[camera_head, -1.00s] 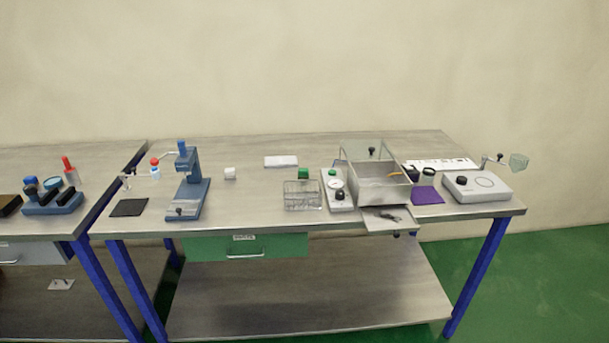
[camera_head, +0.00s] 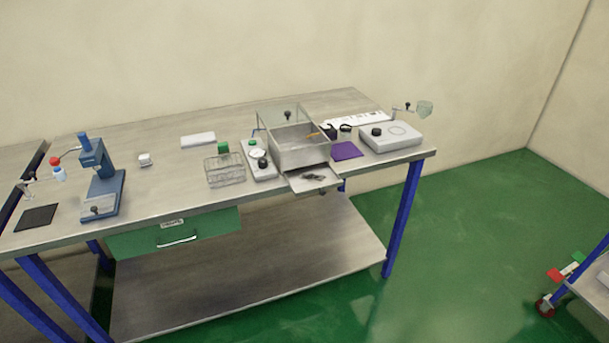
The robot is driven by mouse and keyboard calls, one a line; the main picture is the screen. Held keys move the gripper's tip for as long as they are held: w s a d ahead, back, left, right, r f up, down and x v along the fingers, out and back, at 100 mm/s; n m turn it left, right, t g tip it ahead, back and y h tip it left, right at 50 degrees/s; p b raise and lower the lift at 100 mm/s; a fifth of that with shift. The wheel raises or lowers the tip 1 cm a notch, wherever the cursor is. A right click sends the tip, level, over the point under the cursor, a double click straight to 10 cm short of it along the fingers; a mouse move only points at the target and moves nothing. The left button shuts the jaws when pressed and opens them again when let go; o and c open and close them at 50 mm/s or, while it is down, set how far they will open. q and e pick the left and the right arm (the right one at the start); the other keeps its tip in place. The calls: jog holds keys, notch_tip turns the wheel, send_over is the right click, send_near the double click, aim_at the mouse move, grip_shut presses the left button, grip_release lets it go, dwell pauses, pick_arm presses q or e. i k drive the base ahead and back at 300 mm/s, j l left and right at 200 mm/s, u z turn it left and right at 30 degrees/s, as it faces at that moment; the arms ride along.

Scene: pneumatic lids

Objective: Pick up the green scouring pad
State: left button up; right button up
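A small green block (camera_head: 223,148) stands on the steel workbench (camera_head: 180,160), just behind a wire basket (camera_head: 225,171). It may be the green scouring pad, but it is too small to tell. Neither of my grippers is in view.
The bench also holds a blue press (camera_head: 101,178), a metal box with a raised clear lid (camera_head: 299,148), a purple cloth (camera_head: 346,150) and a white device (camera_head: 391,137). A green drawer (camera_head: 174,232) hangs below. Open green floor lies right; a cart (camera_head: 596,282) shows at the right edge.

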aim_at(223, 147)
jog(key=i+j, duration=0.1)
jog(key=i, duration=0.8)
jog(key=l+z, duration=0.05)
